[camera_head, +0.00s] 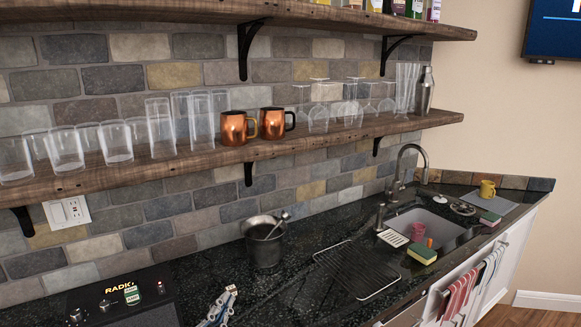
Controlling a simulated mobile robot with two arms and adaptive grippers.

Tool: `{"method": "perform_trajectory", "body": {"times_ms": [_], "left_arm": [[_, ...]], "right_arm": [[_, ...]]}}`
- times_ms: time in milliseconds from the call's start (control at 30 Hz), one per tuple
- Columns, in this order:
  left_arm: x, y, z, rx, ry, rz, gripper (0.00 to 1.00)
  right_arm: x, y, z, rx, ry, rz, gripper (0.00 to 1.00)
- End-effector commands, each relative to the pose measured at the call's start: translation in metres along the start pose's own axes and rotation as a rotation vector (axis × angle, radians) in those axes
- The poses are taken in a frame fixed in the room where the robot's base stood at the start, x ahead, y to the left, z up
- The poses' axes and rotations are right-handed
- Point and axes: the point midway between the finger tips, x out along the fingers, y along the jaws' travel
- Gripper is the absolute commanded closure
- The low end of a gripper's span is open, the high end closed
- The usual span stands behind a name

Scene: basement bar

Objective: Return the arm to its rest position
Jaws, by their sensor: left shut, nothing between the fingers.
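My left gripper (228,297) shows at the bottom edge, just left of the middle, in front of the dark counter. Only its small end is in the picture, and the rest of the arm is cut off by the lower edge. It is shut with nothing between its fingers. It appears apart from the things around it. My right gripper is not in view.
A black radio (125,302) stands left of the gripper. A metal bucket (264,243) and a black drying rack (357,270) stand to the right, with a sink (436,230) beyond. A wooden shelf (200,167) with glasses and two copper mugs (234,129) hangs above.

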Motion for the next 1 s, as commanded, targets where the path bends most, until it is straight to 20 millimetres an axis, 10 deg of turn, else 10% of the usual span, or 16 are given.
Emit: {"method": "perform_trajectory", "body": {"times_ms": [100,300,700,1000], "left_arm": [[-0.039,0.035,0.078,-0.183,-0.280,0.092,1.00],[-0.129,0.094,0.165,-0.405,-0.678,0.240,1.00],[-0.282,0.161,0.214,-0.622,-1.155,0.443,1.00],[-0.257,0.227,0.285,-0.609,-1.178,0.459,1.00]], "right_arm": [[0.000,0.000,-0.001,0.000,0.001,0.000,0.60],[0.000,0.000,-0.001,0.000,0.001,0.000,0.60],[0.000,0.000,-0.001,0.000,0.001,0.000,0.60],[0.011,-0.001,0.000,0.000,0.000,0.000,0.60]]}}
